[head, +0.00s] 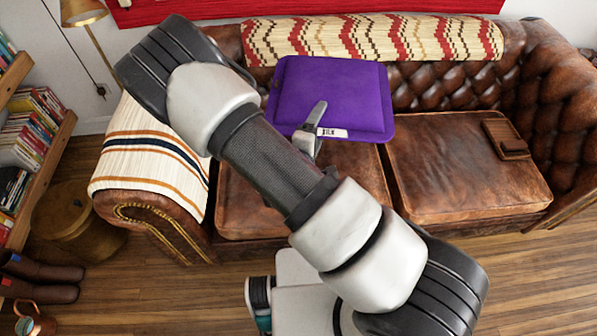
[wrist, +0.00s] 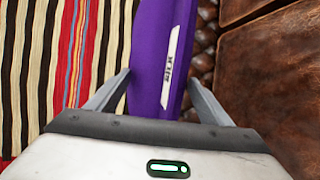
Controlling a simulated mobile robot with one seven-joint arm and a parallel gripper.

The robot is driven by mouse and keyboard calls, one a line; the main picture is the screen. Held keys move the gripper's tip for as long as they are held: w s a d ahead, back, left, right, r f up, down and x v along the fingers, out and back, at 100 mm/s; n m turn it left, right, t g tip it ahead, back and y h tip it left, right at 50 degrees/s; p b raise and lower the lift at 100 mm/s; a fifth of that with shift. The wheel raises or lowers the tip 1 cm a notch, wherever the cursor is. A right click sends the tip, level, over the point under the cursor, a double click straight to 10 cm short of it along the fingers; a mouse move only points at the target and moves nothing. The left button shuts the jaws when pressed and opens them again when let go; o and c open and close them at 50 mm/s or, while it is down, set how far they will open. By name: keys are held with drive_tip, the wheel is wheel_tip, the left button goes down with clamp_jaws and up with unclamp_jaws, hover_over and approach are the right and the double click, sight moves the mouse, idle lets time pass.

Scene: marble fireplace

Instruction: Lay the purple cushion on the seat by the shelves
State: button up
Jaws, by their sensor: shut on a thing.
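The purple cushion (head: 330,85) is in front of the sofa's backrest, over the rear of the left brown leather seat (head: 352,170), on the side by the shelves. I cannot tell whether it touches the sofa. My gripper (head: 314,125) is at the cushion's front edge, by its white label, and is shut on it. In the wrist view the cushion (wrist: 158,35) runs between the two fingers of my gripper (wrist: 158,78). My arm hides part of the left seat.
The shelves (head: 38,140) with books stand at far left. A striped throw (head: 155,150) covers the left armrest. The right seat (head: 460,170) holds a small brown item (head: 505,138) at its far right. A patterned throw (head: 375,38) lies along the backrest. A brass lamp (head: 83,12) stands behind.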

drive_tip(key=shift+w+a+f+n+t+y+b, duration=0.15)
drive_tip(key=shift+w+a+f+n+y+b, duration=0.55)
drive_tip(key=shift+f+b, duration=3.65)
drive_tip(key=shift+w+a+f+m+t+y+b, duration=0.2)
drive_tip(key=shift+a+f+b, duration=0.75)
drive_tip(key=shift+f, duration=7.15)
drive_tip(key=shift+w+a+f+n+t+y+b, duration=0.1)
drive_tip(key=shift+w+a+f+n+y+b, duration=0.35)
drive_tip(key=shift+a+f+b, duration=3.5)
drive_tip(key=d+f+p, duration=0.3)
drive_tip(key=d+f, duration=0.1)
drive_tip(key=d, duration=0.1)
drive_tip(key=shift+d+f+p, duration=0.15)
drive_tip(key=shift+d+p, duration=0.1)
drive_tip(key=shift+p, duration=0.1)
drive_tip(key=o, duration=1)
drive_tip(key=shift+f+h, duration=0.25)
drive_tip(key=shift+o, duration=1)
drive_tip(key=shift+r, duration=0.1)
